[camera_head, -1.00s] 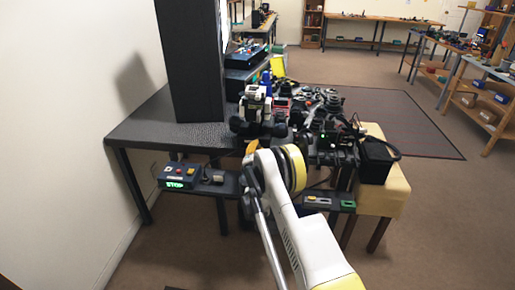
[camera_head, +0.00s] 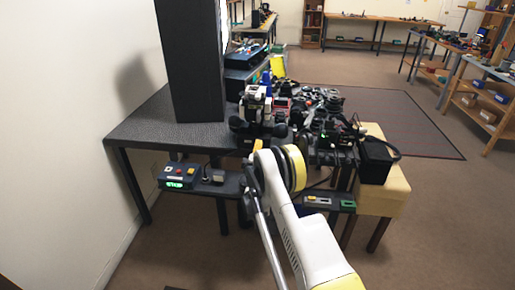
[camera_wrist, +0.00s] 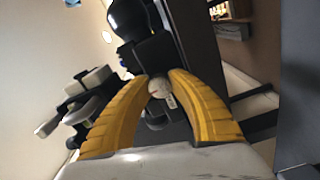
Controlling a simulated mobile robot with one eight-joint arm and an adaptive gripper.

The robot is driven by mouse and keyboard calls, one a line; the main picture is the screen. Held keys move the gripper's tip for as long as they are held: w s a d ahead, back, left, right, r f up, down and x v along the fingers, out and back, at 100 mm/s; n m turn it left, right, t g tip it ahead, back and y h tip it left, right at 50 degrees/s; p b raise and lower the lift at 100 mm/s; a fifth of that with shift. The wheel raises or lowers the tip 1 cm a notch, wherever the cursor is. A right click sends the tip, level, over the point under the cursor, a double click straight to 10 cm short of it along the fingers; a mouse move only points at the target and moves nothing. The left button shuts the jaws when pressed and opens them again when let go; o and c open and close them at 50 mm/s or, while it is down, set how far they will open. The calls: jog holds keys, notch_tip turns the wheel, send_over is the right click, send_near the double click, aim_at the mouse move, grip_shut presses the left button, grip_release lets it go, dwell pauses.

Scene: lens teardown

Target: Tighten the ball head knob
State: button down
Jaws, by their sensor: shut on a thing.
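My gripper shows in the wrist view (camera_wrist: 160,82) with its two curved yellow fingers drawn together at the tips. They are shut on a small pale round knob (camera_wrist: 159,88), which I take to be the ball head knob. The knob sits against a black body (camera_wrist: 155,55) that runs up the picture. In the head view my white and yellow arm reaches to the table's front edge. It hides most of my gripper and the knob there.
The dark table (camera_head: 150,122) is crowded with camera parts (camera_head: 322,108) right of my arm. A tall dark panel (camera_head: 193,60) stands at the left. A blue control box with a green display (camera_head: 178,177) sits on a low front shelf.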

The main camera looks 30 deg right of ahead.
jog(key=shift+m, duration=0.3)
jog(key=c, duration=1.2)
grip_release()
jog(key=shift+o, duration=0.2)
jog(key=v, duration=0.7)
jog(key=shift+s, duration=0.25)
jog(key=shift+a, duration=0.1)
